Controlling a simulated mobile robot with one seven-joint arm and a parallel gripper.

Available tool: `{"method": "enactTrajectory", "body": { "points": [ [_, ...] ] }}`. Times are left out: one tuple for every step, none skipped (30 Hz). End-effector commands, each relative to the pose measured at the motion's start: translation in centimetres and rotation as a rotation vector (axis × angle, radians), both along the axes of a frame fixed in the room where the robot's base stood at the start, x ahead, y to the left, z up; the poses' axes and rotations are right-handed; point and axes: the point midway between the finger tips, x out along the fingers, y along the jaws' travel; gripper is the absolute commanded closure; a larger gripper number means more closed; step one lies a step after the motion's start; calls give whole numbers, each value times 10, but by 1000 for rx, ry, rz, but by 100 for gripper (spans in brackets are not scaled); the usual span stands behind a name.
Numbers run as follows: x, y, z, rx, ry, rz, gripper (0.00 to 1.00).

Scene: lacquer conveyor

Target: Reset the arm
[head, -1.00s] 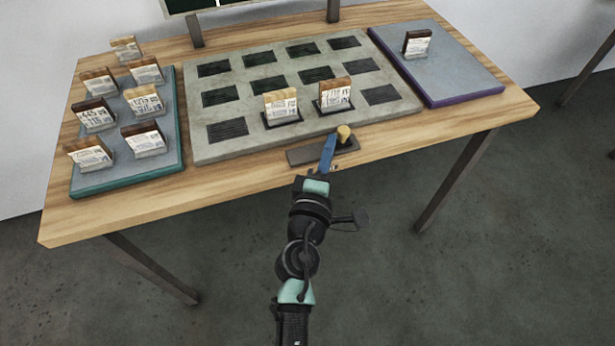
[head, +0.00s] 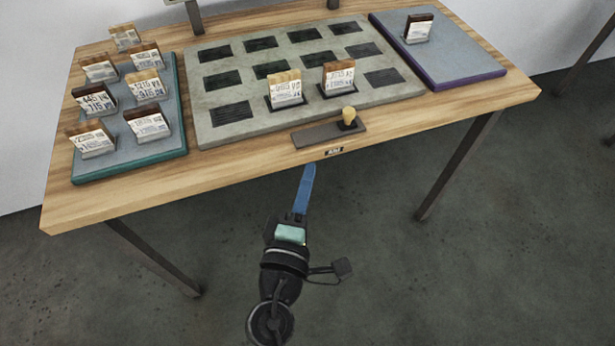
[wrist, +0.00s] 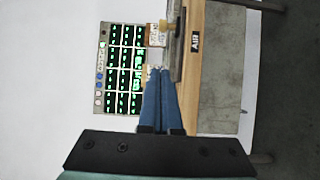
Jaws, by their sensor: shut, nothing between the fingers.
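My gripper (head: 306,183) is shut and empty. In the head view its blue fingers point up toward the table's front edge, apart from the table and in front of it. In the wrist view the closed blue fingers (wrist: 164,78) point toward the table edge. The wooden table (head: 235,163) carries a grey board (head: 215,133) of dark slots, with two labelled blocks (head: 285,88) (head: 338,77) standing in front slots. A dark strip with a wooden knob (head: 348,115) lies at the table's front edge, clear of my gripper.
A teal-edged tray (head: 122,172) on the left holds several labelled blocks. A purple-edged tray (head: 455,65) on the right holds one block (head: 418,28). A screen with green marks (wrist: 121,65) shows in the wrist view. The floor before the table is free.

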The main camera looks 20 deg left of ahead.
Motion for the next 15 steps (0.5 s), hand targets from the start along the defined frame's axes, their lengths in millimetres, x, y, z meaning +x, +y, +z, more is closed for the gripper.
{"method": "enactTrajectory", "body": {
  "points": [
    [0, 0, 0, 0, 0, 0, 100],
    [0, 0, 0, 0, 0, 0, 100],
    [0, 0, 0, 0, 0, 0, 100],
    [0, 0, 0, 0, 0, 0, 100],
    [0, 0, 0, 0, 0, 0, 100],
    [0, 0, 0, 0, 0, 0, 100],
    [0, 0, 0, 0, 0, 0, 100],
    [0, 0, 0, 0, 0, 0, 100],
    [0, 0, 0, 0, 0, 0, 100],
    [0, 0, 0, 0, 0, 0, 100],
    [0, 0, 0, 0, 0, 0, 100],
    [0, 0, 0, 0, 0, 0, 100],
    [1, 0, 2, 6, -3, -2, 100],
    [3, -1, 6, 21, -8, -5, 100],
    [7, -2, 15, 53, -19, -14, 100]
  ]
}}
